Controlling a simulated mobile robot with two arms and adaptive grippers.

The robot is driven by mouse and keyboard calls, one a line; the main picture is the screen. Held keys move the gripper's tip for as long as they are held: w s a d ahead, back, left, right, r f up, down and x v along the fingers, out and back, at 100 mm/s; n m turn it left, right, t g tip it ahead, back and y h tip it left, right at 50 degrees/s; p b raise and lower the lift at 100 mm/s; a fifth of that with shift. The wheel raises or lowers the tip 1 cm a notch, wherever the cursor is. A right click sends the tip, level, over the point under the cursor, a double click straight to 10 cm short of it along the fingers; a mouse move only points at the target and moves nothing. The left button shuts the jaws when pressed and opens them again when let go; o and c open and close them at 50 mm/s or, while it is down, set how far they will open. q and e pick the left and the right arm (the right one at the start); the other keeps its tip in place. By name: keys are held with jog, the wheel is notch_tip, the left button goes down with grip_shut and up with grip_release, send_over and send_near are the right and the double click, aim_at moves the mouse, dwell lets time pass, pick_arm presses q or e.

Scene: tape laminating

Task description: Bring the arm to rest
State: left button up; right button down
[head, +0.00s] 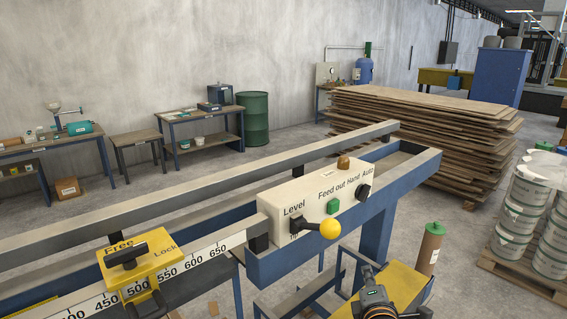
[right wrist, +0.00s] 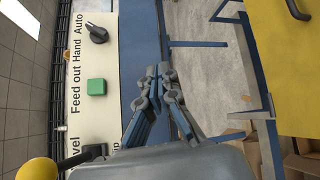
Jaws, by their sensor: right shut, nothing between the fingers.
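My right gripper (head: 367,270) shows at the bottom of the head view, in front of the machine's control box (head: 310,200). In the right wrist view its fingers (right wrist: 158,72) are together with nothing between them, apart from the panel. The box carries a black lever with a yellow ball (head: 330,229), a green button (head: 333,206) and a black knob (head: 363,191). The green button (right wrist: 96,87) and knob (right wrist: 97,33) also show in the right wrist view. My left gripper is not in view.
The machine's blue frame (head: 400,190) runs across the front. A yellow slide (head: 140,265) marked Free and Lock sits on the ruler. A yellow-topped table (head: 405,285) and a brown cylinder (head: 430,248) are at lower right. Stacked boards (head: 425,130) and white buckets (head: 520,215) stand beyond.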

jog(key=s+f+m+g+y, duration=0.1)
jog(key=s+f+m+g, duration=0.5)
jog(key=s+f+m, duration=0.5)
jog(key=s+a+f+m+g+y, duration=0.1)
jog(key=s+f+m+g, duration=0.25)
jog(key=s, duration=0.85)
jog(key=s+a+f+m+g+y, duration=0.1)
jog(key=s+f+m+g, duration=0.25)
jog(key=s, duration=0.75)
notch_tip(320, 180, down, 31)
jog(key=s+b, duration=0.1)
jog(key=b, duration=0.3)
jog(key=s+d+f+g+b, duration=0.1)
jog(key=s+d+f+b, duration=0.2)
jog(key=s+f, duration=1.3)
notch_tip(320, 180, down, 4)
jog(key=shift+s+d+r+g+b, duration=0.2)
jog(key=shift+s+r+g+b, duration=0.1)
jog(key=shift+s+b, duration=0.1)
dwell(0.7)
